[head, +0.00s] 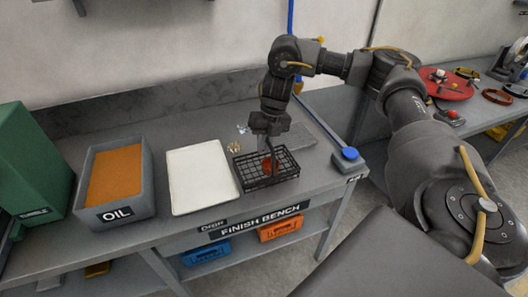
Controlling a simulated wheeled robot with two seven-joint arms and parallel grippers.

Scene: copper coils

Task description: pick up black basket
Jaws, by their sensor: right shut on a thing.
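The black basket (281,178) is a small wire-mesh crate on the grey finish bench, near its right end. A reddish-orange item (267,166) shows inside it. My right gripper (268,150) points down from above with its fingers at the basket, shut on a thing. The fingertips are small and partly hidden, but they meet the basket's area, so the basket appears to be what they hold. The basket looks level and at bench height; I cannot tell whether it is lifted. My left gripper is not in view.
A white tray (200,178) lies directly left of the basket. A grey oil bin (129,213) with orange contents and a green box (30,160) stand further left. A blue-topped knob (346,155) is at the bench's right corner. Small metal coils (234,147) lie behind the basket.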

